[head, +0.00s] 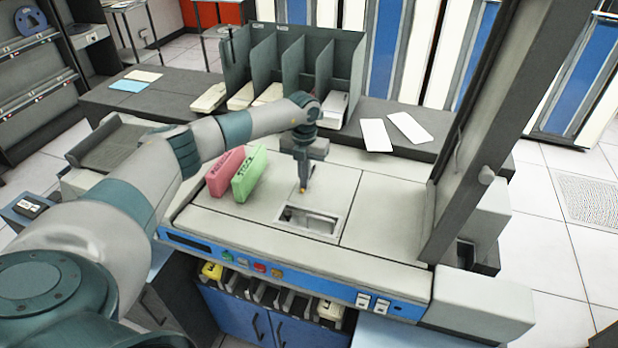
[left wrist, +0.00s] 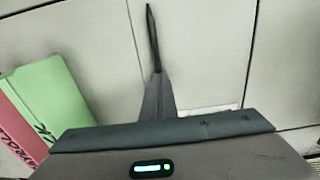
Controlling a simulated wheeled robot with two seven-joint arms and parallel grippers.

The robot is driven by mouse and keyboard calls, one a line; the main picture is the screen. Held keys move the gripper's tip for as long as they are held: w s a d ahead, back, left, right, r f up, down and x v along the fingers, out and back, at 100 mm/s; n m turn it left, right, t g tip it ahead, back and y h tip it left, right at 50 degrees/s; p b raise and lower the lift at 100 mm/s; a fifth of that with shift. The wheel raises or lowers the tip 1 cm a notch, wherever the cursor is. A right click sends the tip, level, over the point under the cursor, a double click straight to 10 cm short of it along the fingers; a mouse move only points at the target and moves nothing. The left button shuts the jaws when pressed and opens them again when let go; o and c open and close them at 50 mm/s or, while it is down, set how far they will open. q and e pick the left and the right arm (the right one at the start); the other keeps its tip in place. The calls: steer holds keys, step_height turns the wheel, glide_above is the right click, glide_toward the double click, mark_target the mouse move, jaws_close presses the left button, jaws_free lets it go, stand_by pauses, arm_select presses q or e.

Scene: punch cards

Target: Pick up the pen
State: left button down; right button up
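A thin dark upright stick (head: 231,46), which may be the pen, shows at the left end of the grey divider rack in the head view. It is too small to be sure. My left gripper (head: 303,188) points down over the grey machine top, just behind a rectangular opening, well in front of and right of that stick. In the left wrist view the fingers of my left gripper (left wrist: 152,40) come together in one narrow dark tip and appear shut, with nothing seen between them. No pen shows near them. My right gripper is not in view.
A pink card block (head: 225,172) and a green card block (head: 249,173) stand left of my gripper. The divider rack (head: 346,60) holds several card stacks. White cards (head: 376,135) lie right of it. A tall dark panel (head: 480,130) rises on the right.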

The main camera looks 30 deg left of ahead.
arm_select(q)
steer(key=shift+r, duration=0.1)
stand_by(0.7)
steer(key=shift+w+r+b, duration=0.1)
steer(key=shift+r+b, duration=0.35)
steer(key=r+b, duration=0.2)
steer(key=r, duration=0.1)
steer(key=shift+w+d, duration=0.1)
steer(key=shift+d, duration=0.3)
steer(key=w+d+r+b, duration=0.3)
steer(key=d+r, duration=0.4)
steer(key=d, duration=0.3)
steer(key=shift+d+b, duration=0.2)
steer(key=shift+b, duration=0.5)
steer(key=shift+d, duration=0.1)
